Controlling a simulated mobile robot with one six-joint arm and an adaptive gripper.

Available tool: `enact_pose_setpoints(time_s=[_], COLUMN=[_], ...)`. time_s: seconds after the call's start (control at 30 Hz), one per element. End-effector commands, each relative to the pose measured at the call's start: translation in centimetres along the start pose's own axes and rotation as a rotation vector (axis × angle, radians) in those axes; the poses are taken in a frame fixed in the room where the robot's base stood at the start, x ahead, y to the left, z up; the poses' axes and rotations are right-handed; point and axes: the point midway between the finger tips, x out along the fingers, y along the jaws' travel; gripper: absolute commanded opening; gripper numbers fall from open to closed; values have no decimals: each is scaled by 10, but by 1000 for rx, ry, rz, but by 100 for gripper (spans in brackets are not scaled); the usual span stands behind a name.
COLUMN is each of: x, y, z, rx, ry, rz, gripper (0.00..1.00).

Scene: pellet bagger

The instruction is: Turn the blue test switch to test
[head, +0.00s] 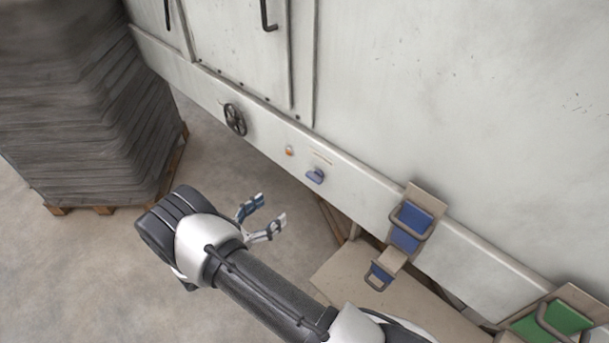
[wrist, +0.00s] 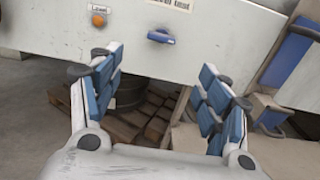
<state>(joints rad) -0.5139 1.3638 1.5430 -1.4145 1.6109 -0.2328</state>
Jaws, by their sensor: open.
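The blue test switch (head: 316,175) is a small blue knob on the lower edge of the white machine panel. It also shows in the wrist view (wrist: 160,37), above and beyond my fingers, with its handle lying roughly level. A partly cut-off label sits above it. My gripper (head: 265,218) is open and empty, to the lower left of the switch in the head view and apart from it. In the wrist view the two blue-padded fingers (wrist: 165,75) are spread wide, with nothing between them.
An orange button or lamp (head: 289,150) is left of the switch, and a black handwheel (head: 235,119) is farther left. Blue-padded brackets (head: 410,225) and a green one (head: 553,320) stand at right. A pallet stack (head: 85,100) stands at left.

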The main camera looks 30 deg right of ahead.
Motion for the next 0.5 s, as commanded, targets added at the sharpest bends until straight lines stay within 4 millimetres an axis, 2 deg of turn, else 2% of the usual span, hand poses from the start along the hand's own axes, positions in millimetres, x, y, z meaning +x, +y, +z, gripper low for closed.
enact_pose_setpoints(time_s=[0.17, 0.5], x=[26, 101], y=[-2, -3], z=[0, -1], rx=[-1, 2], ry=[2, 3], rz=[-7, -9], gripper=[70, 70])
